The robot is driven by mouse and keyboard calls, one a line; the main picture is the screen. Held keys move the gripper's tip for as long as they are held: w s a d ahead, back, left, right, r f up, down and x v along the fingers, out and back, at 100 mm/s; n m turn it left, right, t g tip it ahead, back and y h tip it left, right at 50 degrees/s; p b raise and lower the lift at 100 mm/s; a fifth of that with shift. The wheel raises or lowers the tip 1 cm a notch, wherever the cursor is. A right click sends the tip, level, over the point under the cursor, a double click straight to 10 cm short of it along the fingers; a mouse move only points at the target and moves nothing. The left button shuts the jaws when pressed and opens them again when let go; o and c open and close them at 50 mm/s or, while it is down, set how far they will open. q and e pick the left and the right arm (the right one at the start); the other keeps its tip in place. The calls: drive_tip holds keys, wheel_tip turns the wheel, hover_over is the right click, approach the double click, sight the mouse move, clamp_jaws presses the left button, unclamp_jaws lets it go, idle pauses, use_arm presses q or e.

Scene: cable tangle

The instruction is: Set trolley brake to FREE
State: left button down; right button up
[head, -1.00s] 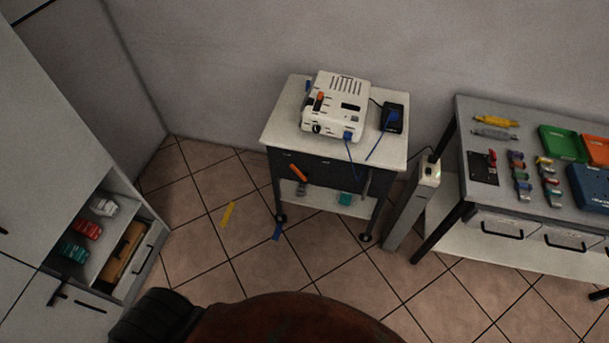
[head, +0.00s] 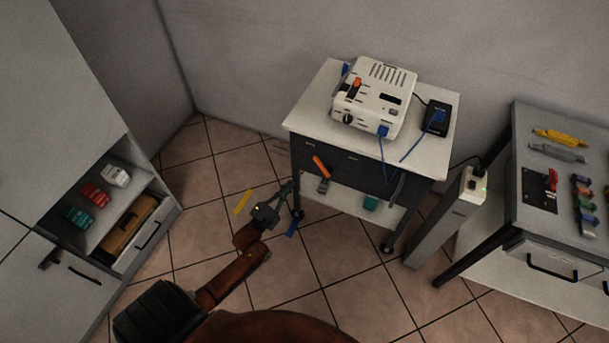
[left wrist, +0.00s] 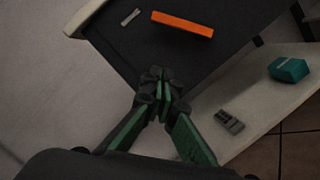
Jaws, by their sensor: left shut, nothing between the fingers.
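The trolley (head: 300,112) stands against the wall with a white top and a dark front panel. An orange lever (head: 321,166), which looks like the brake handle, sits tilted on that panel. In the left wrist view the orange lever (left wrist: 182,24) lies across the dark panel, beyond the fingertips. My left gripper (head: 289,188) is by the trolley's left front leg, left of and slightly below the lever, not touching it. In the left wrist view its green-lined fingers (left wrist: 163,82) are closed together and empty. No readable FREE marking shows. My right gripper is not in view.
A white device (head: 375,98) and a black box (head: 436,117) with blue cables stand on the trolley. A grey item (left wrist: 229,121) and a teal block (left wrist: 290,69) lie on its lower shelf. A grey post (head: 440,225) stands right of it. An open drawer cabinet (head: 165,212) is at left.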

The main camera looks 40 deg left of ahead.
sight(322, 167)
use_arm(q)
drive_tip(key=w, duration=0.3)
drive_tip(key=w+b, duration=0.1)
drive_tip(key=w, duration=0.2)
drive_tip(key=w+r+b, duration=0.1)
drive_tip(key=w, duration=0.2)
drive_tip(key=shift+w+a, duration=0.15)
drive_tip(key=d+r, duration=0.1)
drive_tip(key=w+d+r, duration=0.1)
drive_tip(key=d, duration=0.1)
drive_tip(key=shift+r, duration=0.25)
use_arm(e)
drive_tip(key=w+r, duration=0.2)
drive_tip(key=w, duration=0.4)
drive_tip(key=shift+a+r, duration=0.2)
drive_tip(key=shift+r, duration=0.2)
use_arm(q)
drive_tip(key=shift+d+r, duration=0.15)
